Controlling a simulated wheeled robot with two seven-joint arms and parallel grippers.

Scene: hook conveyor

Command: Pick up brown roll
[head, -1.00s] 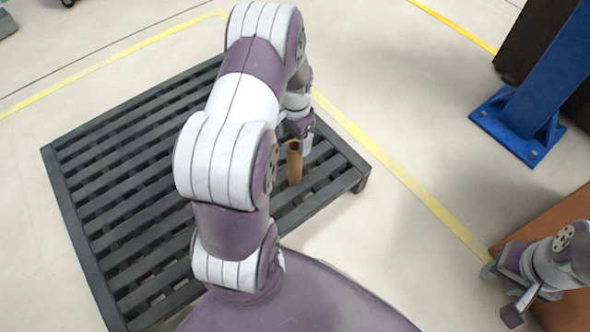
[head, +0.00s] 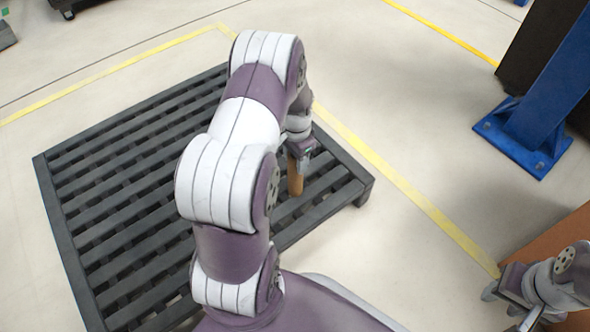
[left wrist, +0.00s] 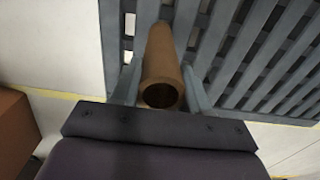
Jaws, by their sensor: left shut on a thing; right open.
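The brown roll (head: 295,182) is a hollow tube standing on end at the dark slatted pallet (head: 110,150), near its right corner. In the left wrist view the roll (left wrist: 162,65) lies between the two fingers, its open end facing the camera. My left gripper (head: 298,155) is at the top of the roll and shut on it. It also shows in the left wrist view (left wrist: 158,85), a finger on each side of the roll. Whether the roll's lower end touches the slats cannot be told. My right gripper (head: 508,312) is open and empty at the lower right.
A brown box-like surface (head: 565,245) is at the right edge by my right arm. A blue post (head: 540,110) with a bolted base stands at the upper right beside a dark block. Yellow lines cross the pale floor, which is clear right of the pallet.

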